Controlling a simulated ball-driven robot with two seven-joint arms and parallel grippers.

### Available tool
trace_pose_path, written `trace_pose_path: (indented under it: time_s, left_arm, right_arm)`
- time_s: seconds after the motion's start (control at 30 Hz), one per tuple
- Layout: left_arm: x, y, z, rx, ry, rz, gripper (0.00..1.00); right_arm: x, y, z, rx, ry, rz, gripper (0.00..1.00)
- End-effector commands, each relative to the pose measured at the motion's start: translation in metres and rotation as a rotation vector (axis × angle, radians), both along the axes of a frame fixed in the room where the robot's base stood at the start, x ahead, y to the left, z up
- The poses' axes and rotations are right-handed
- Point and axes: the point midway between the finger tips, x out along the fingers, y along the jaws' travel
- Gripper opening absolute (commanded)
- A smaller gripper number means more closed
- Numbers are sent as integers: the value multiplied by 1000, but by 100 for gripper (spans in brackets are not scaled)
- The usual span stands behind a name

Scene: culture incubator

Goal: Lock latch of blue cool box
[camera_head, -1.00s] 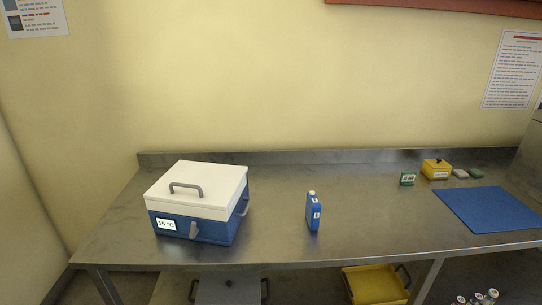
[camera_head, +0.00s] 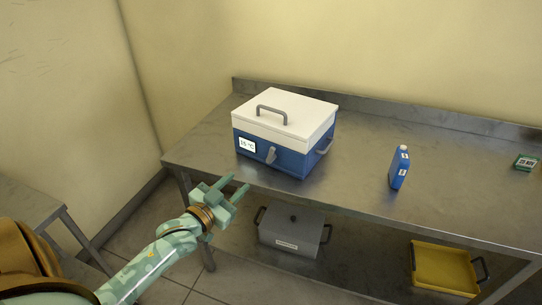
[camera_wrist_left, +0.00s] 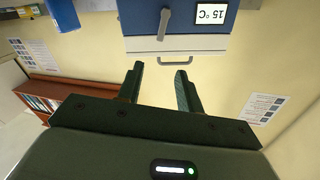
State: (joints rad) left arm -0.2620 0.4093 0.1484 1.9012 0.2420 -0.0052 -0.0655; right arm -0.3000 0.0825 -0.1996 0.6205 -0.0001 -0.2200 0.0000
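The blue cool box (camera_head: 291,161) stands on the steel bench, its white lid (camera_head: 285,118) closed with a grey handle on top. A grey latch (camera_head: 271,155) hangs on its front face, right of a display reading about 15 °C; it looks slightly tilted. In the left wrist view the latch (camera_wrist_left: 164,24) shows upside down on the blue front. My left gripper (camera_head: 236,189) is open and empty, in front of and below the box, apart from it. Its two fingers (camera_wrist_left: 159,84) also show in the left wrist view. My right gripper is not in view.
A blue bottle (camera_head: 399,168) stands on the bench to the right of the box. A green-and-white small box (camera_head: 526,162) is farther right. A grey lidded container (camera_head: 291,235) and a yellow tray (camera_head: 443,270) are under the bench. The bench's front edge lies near my left gripper.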

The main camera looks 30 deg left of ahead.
Motion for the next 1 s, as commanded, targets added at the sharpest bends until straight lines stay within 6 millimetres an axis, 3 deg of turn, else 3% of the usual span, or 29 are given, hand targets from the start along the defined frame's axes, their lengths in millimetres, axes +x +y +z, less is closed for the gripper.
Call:
trace_pose_path:
  time_s: [0.17, 0.6, 0.8, 1.0]
  left_arm:
    - [28, 1, -2, 3, -2, 1, 36]
    - [133, 1, -6, 3, 3, 2, 36]
    - [156, 1, -4, 2, 4, 2, 36]
    - [160, 1, -2, 2, 3, 2, 36]
  right_arm:
    - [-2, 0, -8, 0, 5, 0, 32]
    - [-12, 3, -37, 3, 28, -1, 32]
    - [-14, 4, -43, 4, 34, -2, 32]
    - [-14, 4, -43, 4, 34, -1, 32]
